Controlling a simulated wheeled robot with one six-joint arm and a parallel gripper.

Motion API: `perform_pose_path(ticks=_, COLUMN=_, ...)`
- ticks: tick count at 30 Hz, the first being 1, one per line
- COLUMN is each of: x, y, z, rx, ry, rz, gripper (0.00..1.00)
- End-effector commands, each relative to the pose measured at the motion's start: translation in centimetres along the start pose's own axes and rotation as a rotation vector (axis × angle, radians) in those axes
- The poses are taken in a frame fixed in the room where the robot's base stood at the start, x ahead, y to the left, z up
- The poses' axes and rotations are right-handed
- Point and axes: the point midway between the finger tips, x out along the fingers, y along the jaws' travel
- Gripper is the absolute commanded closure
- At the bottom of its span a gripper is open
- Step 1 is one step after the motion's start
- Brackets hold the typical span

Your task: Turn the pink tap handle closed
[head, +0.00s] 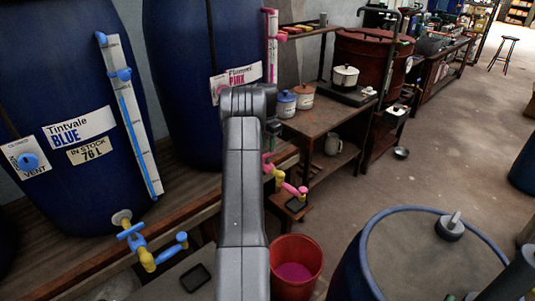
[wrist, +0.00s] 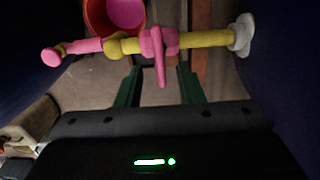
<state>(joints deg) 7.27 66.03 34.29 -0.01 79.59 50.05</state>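The pink tap handle (wrist: 158,50) sits on a yellow tap pipe (wrist: 205,38) in the wrist view, with its lever pointing down the picture toward my gripper. The pipe runs from a pale flange (wrist: 243,35) on the right to a pink spout end (wrist: 55,55) on the left. My gripper (wrist: 160,72) is open, its two green fingers apart on either side of the lever's line; I see no grip on it. In the head view the pink handle (head: 267,163) shows just right of my arm, which hides part of the tap and most of my gripper.
A red bucket (head: 318,256) holding pink liquid stands below the pink tap. A blue vat with a blue tap handle (head: 130,231) is at left. The pink-labelled vat (head: 178,60) stands behind my arm. A blue drum (head: 350,270) is at front right; open floor lies beyond it.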

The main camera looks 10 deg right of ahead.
Motion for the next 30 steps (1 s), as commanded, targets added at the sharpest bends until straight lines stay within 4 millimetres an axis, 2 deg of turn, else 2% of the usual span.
perform_pose_path(ticks=1, x=-1.4, y=-0.1, z=-0.1, rx=0.000, ry=0.003, rz=-0.004, gripper=0.65)
perform_pose_path(ticks=6, x=-5.1, y=-0.1, z=-0.1, rx=0.000, ry=0.002, rz=-0.003, gripper=0.65)
perform_pose_path(ticks=12, x=-7.8, y=0.0, z=0.0, rx=0.000, ry=0.001, rz=-0.001, gripper=0.65)
perform_pose_path(ticks=19, x=-8.6, y=0.0, z=0.0, rx=0.000, ry=0.000, rz=0.000, gripper=0.65)
perform_pose_path(ticks=26, x=-8.5, y=0.0, z=0.0, rx=0.000, ry=0.000, rz=0.000, gripper=0.65)
perform_pose_path(ticks=30, x=-7.8, y=0.0, z=0.0, rx=0.000, ry=-0.002, rz=0.002, gripper=0.65)
